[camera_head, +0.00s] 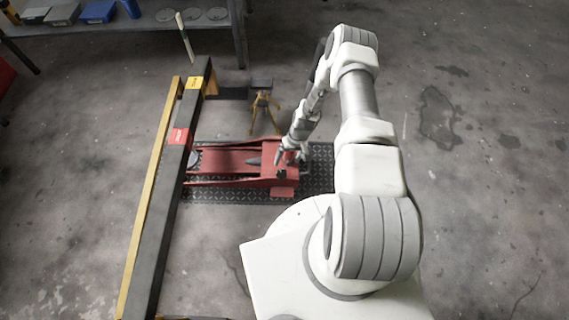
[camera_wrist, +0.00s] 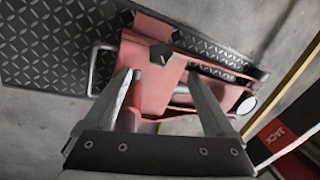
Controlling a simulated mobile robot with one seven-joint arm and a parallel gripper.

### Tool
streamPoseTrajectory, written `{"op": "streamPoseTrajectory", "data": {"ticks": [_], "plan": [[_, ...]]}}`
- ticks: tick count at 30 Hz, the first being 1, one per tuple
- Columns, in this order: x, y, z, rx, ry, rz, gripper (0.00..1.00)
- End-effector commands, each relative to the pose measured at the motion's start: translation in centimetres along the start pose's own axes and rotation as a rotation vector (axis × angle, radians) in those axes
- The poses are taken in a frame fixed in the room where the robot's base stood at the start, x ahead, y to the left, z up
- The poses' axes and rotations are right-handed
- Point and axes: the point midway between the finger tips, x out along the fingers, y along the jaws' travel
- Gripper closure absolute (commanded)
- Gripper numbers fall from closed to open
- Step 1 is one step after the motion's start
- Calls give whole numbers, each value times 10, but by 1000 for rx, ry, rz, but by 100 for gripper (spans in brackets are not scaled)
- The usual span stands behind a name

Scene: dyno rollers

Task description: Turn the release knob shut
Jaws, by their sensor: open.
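A red floor jack (camera_head: 230,160) lies low on a dark tread-plate mat; its body also fills the middle of the wrist view (camera_wrist: 175,80). A dark, angular knob (camera_head: 282,174) sits on top of the jack's near right end and shows in the wrist view (camera_wrist: 160,55) beyond the fingertips. A small red post (camera_wrist: 136,88) stands beside the inner side of the left finger. I cannot tell for sure which of these is the release knob. My gripper (camera_head: 290,156) is open and points down over this end of the jack; its spread fingers also show in the wrist view (camera_wrist: 158,76).
A long black and yellow beam (camera_head: 160,210) with red and yellow labels runs left of the jack. A yellow stand (camera_head: 263,108) is behind it. A metal bench (camera_head: 150,27) with bins is at the back left. The floor at right is clear.

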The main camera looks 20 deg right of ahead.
Motion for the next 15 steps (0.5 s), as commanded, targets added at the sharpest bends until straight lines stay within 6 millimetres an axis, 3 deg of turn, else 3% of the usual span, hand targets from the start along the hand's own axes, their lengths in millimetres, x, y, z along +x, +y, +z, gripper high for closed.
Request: {"op": "streamPoseTrajectory", "data": {"ticks": [1, 6, 15], "plan": [[-11, 0, 0, 0, 1, 0, 11], [-26, 0, 0, 0, 0, 0, 11], [-28, 0, 0, -1, -1, 0, 11]]}}
